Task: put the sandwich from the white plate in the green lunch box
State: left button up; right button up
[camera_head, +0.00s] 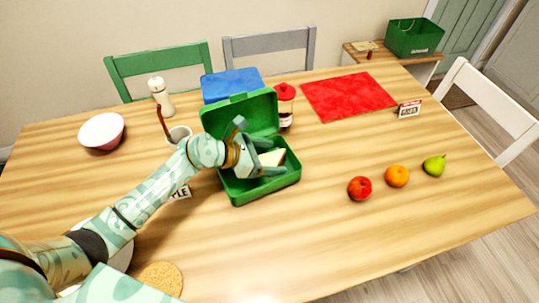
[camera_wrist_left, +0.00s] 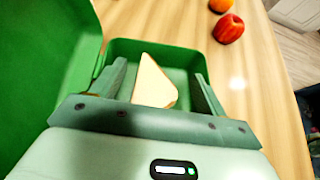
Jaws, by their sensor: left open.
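The green lunch box (camera_head: 236,194) stands with its lid raised on the wooden table. The sandwich (camera_head: 273,158), a pale triangle, is inside the box; it also shows in the left wrist view (camera_wrist_left: 154,84). My left gripper (camera_head: 268,158) is over the open box. In the left wrist view its fingers (camera_wrist_left: 158,80) are spread, one on each side of the sandwich, with gaps beside it. The white plate (camera_head: 122,258) is at the lower left, mostly hidden behind my left arm. My right gripper is not in view.
A blue box (camera_head: 231,84) and a red-lidded jar (camera_head: 286,104) stand behind the lunch box. A mug (camera_head: 179,134) is to its left. A red apple (camera_head: 359,188), an orange (camera_head: 397,176) and a pear (camera_head: 434,165) lie to the right. The front right tabletop is clear.

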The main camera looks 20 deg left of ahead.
pick_arm(q)
jog(key=shift+r+p, duration=0.3)
jog(key=shift+r, duration=0.4)
jog(key=p+v, duration=0.2)
jog(key=v, duration=1)
jog(key=shift+f, duration=0.25)
